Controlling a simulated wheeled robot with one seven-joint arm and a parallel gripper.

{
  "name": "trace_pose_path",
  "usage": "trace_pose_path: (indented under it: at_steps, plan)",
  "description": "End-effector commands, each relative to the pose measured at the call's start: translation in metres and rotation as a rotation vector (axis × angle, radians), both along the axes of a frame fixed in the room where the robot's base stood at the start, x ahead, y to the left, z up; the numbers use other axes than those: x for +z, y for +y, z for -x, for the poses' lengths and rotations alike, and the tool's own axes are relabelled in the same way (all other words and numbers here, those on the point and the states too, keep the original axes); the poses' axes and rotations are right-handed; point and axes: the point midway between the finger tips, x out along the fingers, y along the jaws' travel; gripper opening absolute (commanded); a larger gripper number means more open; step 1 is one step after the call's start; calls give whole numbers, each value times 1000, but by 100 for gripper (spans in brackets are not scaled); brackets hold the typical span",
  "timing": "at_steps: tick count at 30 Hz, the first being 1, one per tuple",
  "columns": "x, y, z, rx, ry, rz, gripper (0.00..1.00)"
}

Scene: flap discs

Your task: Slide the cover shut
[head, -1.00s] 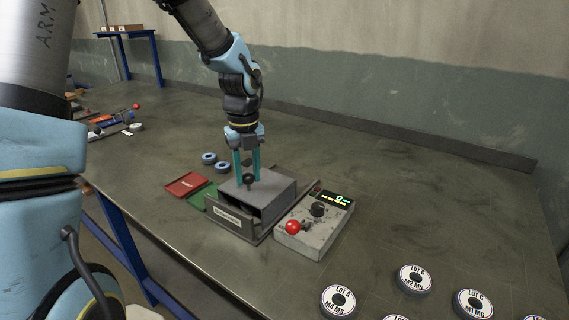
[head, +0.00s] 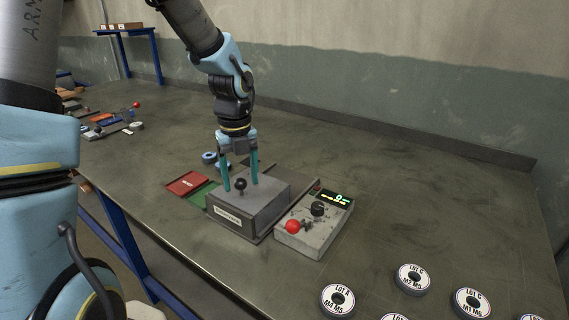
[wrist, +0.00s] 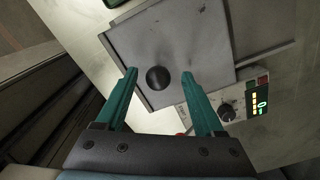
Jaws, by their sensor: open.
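The grey cover (head: 263,189) lies over the box, its front edge at the box's labelled front wall (head: 232,218). No opening shows at the front. A dark round knob (head: 240,184) stands on the cover; it also shows in the wrist view (wrist: 158,78). My gripper (head: 240,183) points down with its two teal fingers apart, one on each side of the knob. In the wrist view, my gripper (wrist: 159,74) shows a gap between each finger and the knob. The far end of the box is partly hidden by the cover and fingers.
A control box (head: 313,225) with a red ball knob (head: 292,227), dial and lit display stands close on the right. A red tray (head: 187,183) and a green tray (head: 205,196) lie to the left. Labelled discs (head: 338,300) lie at front right. The table's back right is clear.

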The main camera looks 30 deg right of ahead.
Motion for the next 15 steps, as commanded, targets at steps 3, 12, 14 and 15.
trace_pose_path:
  at_steps: [3, 12, 14, 15]
  plan:
    - [11, 0, 0, 0, 0, 0, 70]
    - [45, 0, 0, 0, 1, 0, 70]
    - [51, 0, 0, 0, 1, 0, 70]
    - [56, 0, 0, 0, 1, 0, 70]
